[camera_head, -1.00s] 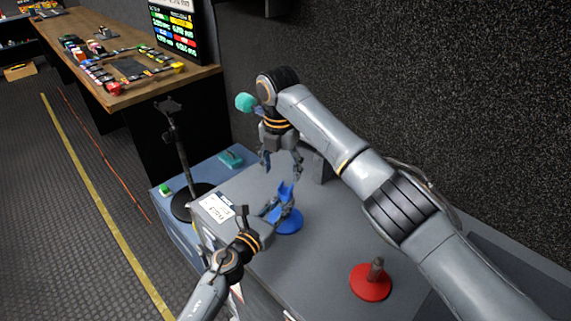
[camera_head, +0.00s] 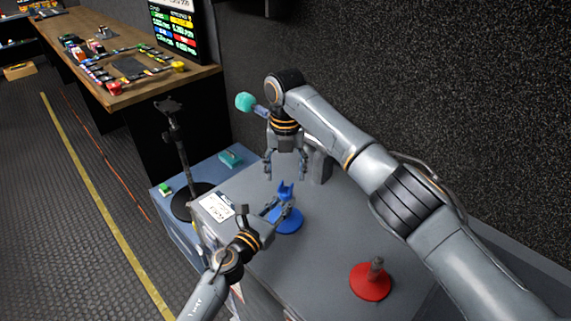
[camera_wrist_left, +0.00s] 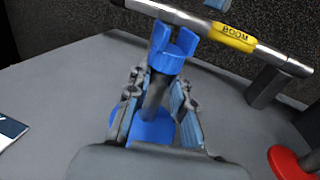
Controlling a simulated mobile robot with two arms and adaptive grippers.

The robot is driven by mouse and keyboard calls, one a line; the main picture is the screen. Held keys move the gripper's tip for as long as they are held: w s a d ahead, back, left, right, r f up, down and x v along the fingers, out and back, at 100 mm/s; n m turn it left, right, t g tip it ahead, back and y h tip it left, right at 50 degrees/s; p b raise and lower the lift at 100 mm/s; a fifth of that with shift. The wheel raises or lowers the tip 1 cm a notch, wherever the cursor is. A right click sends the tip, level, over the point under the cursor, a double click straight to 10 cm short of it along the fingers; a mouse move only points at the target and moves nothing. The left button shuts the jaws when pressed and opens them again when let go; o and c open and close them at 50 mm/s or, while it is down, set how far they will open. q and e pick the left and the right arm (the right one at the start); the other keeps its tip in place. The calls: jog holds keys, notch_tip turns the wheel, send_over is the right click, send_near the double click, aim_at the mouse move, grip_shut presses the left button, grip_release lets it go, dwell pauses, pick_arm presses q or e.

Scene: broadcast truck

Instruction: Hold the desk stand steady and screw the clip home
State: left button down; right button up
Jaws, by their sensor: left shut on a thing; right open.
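The blue desk stand (camera_head: 287,222) stands upright on the grey top, with a round blue base and a dark post. A blue two-pronged clip (camera_head: 285,191) sits at the top of the post; it also shows in the left wrist view (camera_wrist_left: 172,52). My left gripper (camera_head: 278,208) is shut on the stand's post below the clip, with fingers on both sides in the left wrist view (camera_wrist_left: 153,100). My right gripper (camera_head: 285,176) is open, fingers pointing down, just above the clip. I cannot tell how far the clip is screwed on.
A bar with a yellow BOOM label (camera_wrist_left: 232,34) crosses behind the clip in the left wrist view. A red-based stand (camera_head: 371,282) is at the front right. A black-based stand (camera_head: 190,203) and a teal block (camera_head: 230,159) are at the left. A printed card (camera_head: 216,207) lies nearby.

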aim_at(286, 191)
notch_tip(286, 191, down, 6)
jog(key=shift+f, duration=0.1)
dwell(0.4)
